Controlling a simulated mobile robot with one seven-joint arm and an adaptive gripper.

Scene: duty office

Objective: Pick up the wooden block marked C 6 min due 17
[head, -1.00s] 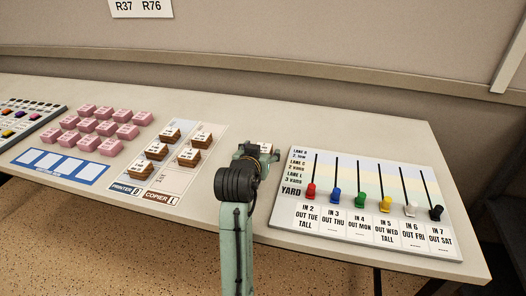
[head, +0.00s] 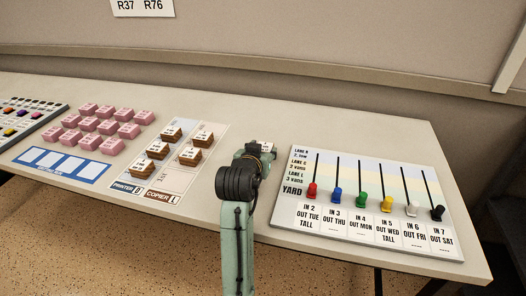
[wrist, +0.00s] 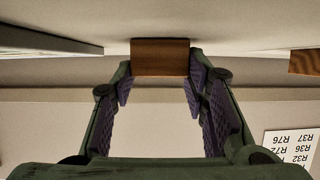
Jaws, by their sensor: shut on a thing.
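My gripper (head: 256,152) is low over the table, between the paper sheet with blocks and the yard board. In the wrist view it (wrist: 160,75) is shut on a wooden block (wrist: 160,57), with a purple-padded finger on each side. The block shows a plain brown wood face there. In the head view only a bit of a pale labelled top (head: 267,146) shows beyond the fingers; the rest is hidden by my gripper. I cannot read its marking, nor tell whether it touches the table.
Several wooden blocks (head: 158,150) stand on the printer and copier sheet (head: 178,180) to the left. Pink blocks (head: 112,146) are farther left. The yard board (head: 290,218) with coloured sliders lies close on the right. The table (head: 330,132) behind my gripper is clear up to the wall.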

